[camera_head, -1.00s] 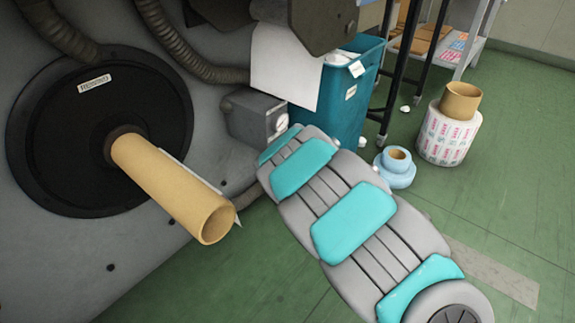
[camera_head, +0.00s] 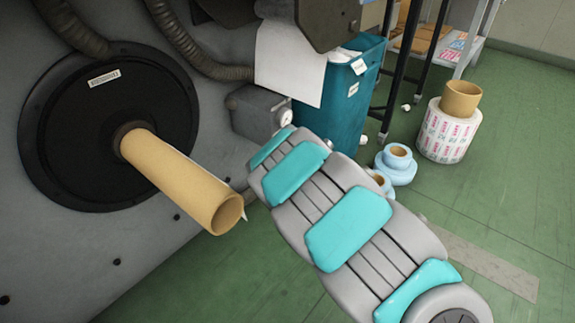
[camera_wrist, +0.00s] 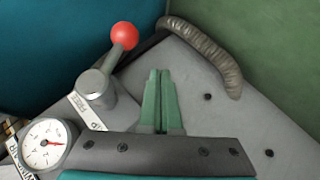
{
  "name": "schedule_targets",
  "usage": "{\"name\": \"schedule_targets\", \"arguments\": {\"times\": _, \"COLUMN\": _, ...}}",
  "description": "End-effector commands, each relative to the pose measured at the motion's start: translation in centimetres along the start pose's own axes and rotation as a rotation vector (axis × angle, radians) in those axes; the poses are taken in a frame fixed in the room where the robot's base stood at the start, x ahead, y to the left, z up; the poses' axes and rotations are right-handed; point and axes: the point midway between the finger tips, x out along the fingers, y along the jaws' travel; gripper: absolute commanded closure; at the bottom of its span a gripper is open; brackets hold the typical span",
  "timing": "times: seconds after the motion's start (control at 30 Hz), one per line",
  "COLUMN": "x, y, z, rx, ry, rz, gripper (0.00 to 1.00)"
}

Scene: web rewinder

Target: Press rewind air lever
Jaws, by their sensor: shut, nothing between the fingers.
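The air lever (camera_wrist: 107,70) shows in the wrist view as a grey arm on a round hub, with a red ball knob (camera_wrist: 124,35) at its end. A label strip lies beside the hub, on the grey box with the gauge. My gripper (camera_wrist: 160,73) points past the lever, just to its right, with its green fingers together and nothing between them. In the head view my arm covers the gripper and the lever; only part of the grey box (camera_head: 252,108) shows.
A white gauge (camera_wrist: 45,144) sits at the lower left of the wrist view, and a dark hose (camera_wrist: 204,55) at the upper right. In the head view a cardboard core (camera_head: 180,180) sticks out on the left. A teal bin (camera_head: 345,105) stands behind the box. Label rolls (camera_head: 445,135) stand on the floor.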

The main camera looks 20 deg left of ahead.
Motion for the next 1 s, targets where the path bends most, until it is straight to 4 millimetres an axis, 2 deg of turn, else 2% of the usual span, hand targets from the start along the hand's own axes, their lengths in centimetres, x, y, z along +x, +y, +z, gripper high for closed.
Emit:
{"name": "schedule_targets", "arguments": {"times": 0.6, "x": -7.5, "y": -4.2, "z": 0.7, "rx": -0.001, "ry": 0.001, "rz": -0.001, "gripper": 1.00}}
{"name": "schedule_targets", "arguments": {"times": 0.8, "x": -8.6, "y": -4.7, "z": 0.8, "rx": -0.001, "ry": 0.001, "rz": 0.000, "gripper": 1.00}}
{"name": "schedule_targets", "arguments": {"times": 1.0, "x": -8.8, "y": -4.8, "z": 0.8, "rx": 0.000, "ry": 0.000, "rz": 0.000, "gripper": 1.00}}
